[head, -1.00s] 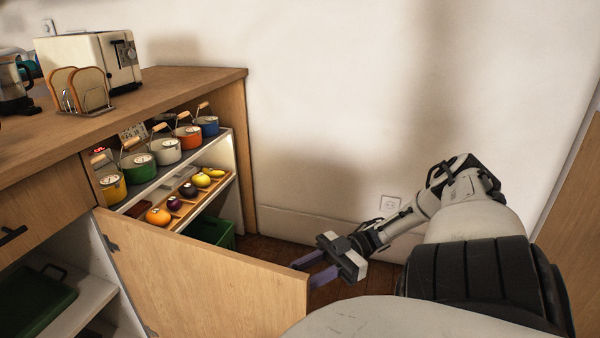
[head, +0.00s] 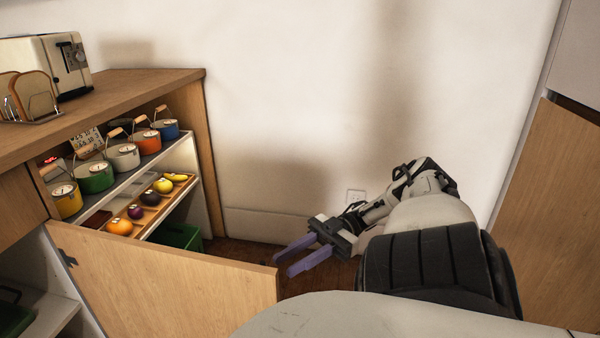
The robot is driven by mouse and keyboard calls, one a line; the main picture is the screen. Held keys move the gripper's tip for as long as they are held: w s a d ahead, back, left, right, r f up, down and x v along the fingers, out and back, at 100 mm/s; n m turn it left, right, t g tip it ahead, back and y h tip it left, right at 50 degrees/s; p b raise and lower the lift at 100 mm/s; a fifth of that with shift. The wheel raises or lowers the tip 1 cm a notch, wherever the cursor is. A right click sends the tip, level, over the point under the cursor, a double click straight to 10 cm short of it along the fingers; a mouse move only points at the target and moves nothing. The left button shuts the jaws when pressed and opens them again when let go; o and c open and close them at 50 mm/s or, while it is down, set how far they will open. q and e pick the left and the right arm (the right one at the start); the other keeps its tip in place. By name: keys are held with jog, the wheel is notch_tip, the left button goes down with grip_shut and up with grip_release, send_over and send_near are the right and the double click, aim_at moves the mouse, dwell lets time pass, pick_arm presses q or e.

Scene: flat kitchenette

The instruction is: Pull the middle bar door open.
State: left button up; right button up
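The wooden bar door (head: 170,283) stands swung well out from the counter, hinged at its left edge. The cupboard behind it is exposed. My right gripper (head: 283,268) is just beyond the door's free right end, on the inner side. Its two purple fingers are apart with nothing between them. The lower part of the door and any handle on its front are out of view. My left gripper is not in view.
The open cupboard has a shelf (head: 150,160) of coloured pots, a wooden tray (head: 150,222) of fruit and a green crate (head: 180,236). A toaster (head: 45,65) stands on the counter (head: 130,88). Another wooden panel (head: 550,200) is at right.

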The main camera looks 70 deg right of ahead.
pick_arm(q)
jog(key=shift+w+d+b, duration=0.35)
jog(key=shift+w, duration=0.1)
pick_arm(e)
jog(key=shift+v, duration=1.3)
